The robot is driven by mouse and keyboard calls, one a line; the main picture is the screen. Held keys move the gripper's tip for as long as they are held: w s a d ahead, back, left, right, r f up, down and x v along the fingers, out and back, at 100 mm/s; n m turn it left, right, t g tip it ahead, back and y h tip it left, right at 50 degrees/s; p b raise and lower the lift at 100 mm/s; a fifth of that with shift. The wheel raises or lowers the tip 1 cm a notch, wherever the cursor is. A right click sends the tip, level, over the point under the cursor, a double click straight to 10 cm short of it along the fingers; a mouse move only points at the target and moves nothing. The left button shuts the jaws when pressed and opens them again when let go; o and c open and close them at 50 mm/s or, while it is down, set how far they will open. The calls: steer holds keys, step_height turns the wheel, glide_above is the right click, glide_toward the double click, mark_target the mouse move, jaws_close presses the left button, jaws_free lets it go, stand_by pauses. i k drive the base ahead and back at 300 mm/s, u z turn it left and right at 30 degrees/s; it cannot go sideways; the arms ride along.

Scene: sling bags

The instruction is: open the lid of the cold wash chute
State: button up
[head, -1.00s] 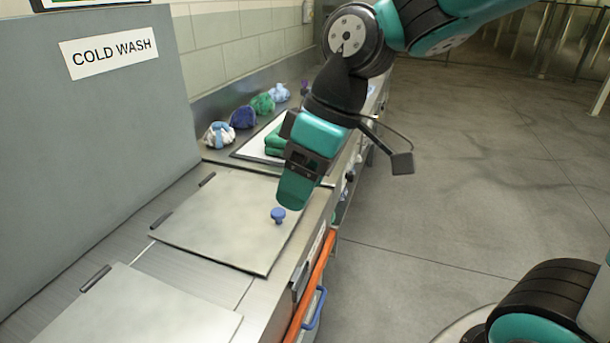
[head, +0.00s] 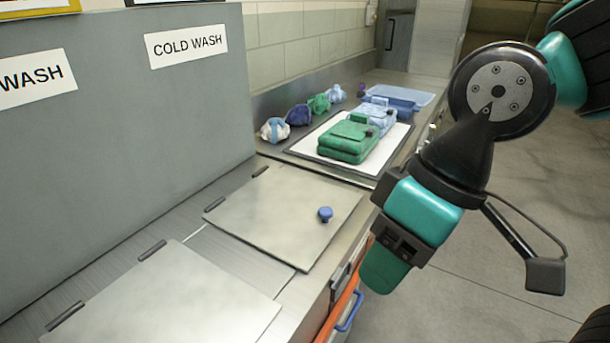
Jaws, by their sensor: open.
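The cold wash chute lid (head: 285,215) is a square pale metal panel lying flat and closed on the steel counter, below the "COLD WASH" sign (head: 186,46). A blue knob (head: 325,214) stands near its right side, and dark hinges (head: 214,204) sit along its left edge. My gripper (head: 384,272) hangs to the right of the lid, pointing down, apart from the knob and past the counter's front edge in the picture. It is open and seen side-on, so one finger mostly hides the other. Nothing shows in it.
A second lid (head: 165,305) lies flat at the lower left. Folded green bags (head: 348,142) and blue bags (head: 377,113) rest on a white mat (head: 392,146). Several bundled bags (head: 299,115) line the wall. An orange rail (head: 340,312) runs along the counter front.

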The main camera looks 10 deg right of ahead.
mark_target(292, 217)
steer(key=u, duration=0.5)
steer(key=k, duration=1.15)
steer(key=z, duration=0.65)
steer(key=i, duration=1.55)
steer(key=u, duration=0.5)
